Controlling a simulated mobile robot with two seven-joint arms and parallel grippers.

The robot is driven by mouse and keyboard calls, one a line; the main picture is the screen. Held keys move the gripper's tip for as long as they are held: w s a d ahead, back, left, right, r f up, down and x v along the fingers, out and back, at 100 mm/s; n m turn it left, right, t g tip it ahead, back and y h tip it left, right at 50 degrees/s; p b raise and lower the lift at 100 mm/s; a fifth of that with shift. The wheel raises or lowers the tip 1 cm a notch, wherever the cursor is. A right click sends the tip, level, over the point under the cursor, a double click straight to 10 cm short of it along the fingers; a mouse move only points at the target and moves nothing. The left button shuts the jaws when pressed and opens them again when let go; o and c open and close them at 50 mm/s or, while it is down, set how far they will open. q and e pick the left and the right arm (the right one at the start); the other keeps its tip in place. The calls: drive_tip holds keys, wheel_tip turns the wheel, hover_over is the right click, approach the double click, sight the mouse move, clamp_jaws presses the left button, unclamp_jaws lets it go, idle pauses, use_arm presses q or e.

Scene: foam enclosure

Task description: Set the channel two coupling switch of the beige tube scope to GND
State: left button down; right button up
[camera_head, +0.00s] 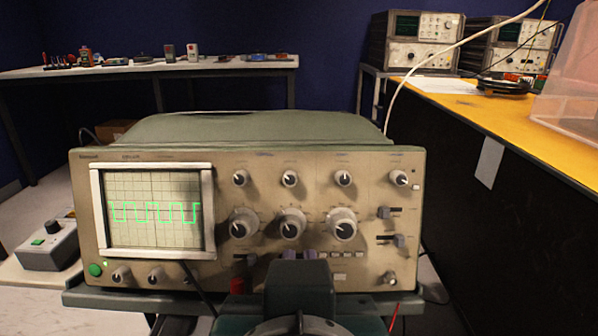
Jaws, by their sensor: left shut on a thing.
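The beige tube scope (220,262) faces me with its screen lit by a green square wave. My left gripper (296,255) comes up from the bottom middle and its fingertips are at the lower panel, under the middle large knob. It is shut on a small part there, which by its place is the channel two coupling switch. The gripper body hides this switch, so its position cannot be read. A similar slide switch (245,259) shows just left of the gripper. My right gripper is not in view.
Large knobs (343,224) stick out above the gripper. Slide switches (399,240) sit at the panel's right. A red plug (237,286) and a dark cable (198,285) are low left of the gripper. A grey box (47,249) stands at far left.

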use_arm(q)
drive_tip(key=shift+a, duration=0.1)
drive_tip(key=shift+a+p, duration=0.25)
drive_tip(key=shift+p, duration=0.05)
drive_tip(key=shift+a, duration=0.1)
drive_tip(key=c, duration=1)
unclamp_jaws()
drive_tip(key=shift+o, duration=0.2)
drive_tip(key=shift+r, duration=0.1)
